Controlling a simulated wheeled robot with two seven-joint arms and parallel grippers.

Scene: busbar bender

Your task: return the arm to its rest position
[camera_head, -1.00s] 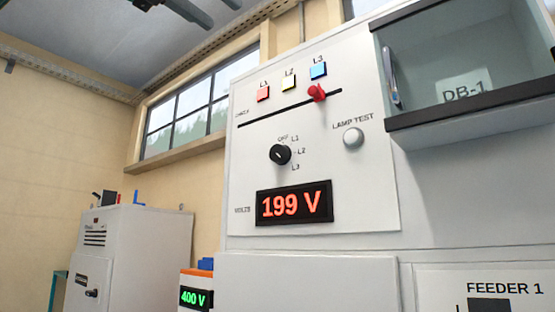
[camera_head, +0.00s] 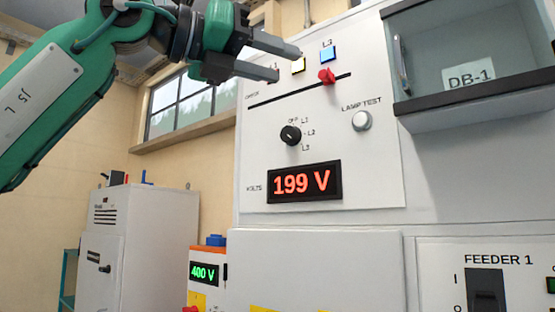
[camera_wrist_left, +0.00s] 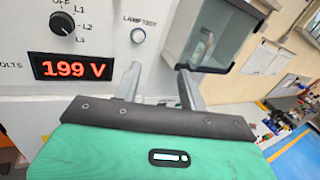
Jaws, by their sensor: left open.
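My left arm (camera_head: 60,90) comes in from the upper left in the head view. Its green gripper (camera_head: 288,63) is open and empty, its two grey fingers pointing right in front of the top of the white control panel (camera_head: 370,180). In the picture they cover the L1 lamp and end close to the yellow L2 lamp (camera_head: 298,66). I cannot tell whether they touch the panel. In the left wrist view the two fingers (camera_wrist_left: 160,72) stand apart with nothing between them. My right gripper is not in view.
The panel carries a blue L3 lamp (camera_head: 327,54), a red slider (camera_head: 326,76), a black selector knob (camera_head: 290,135), a lamp-test button (camera_head: 361,120) and a display reading 199 V (camera_head: 300,182). A DB-1 box (camera_head: 470,105) protrudes at right. A grey cabinet (camera_head: 145,240) stands left.

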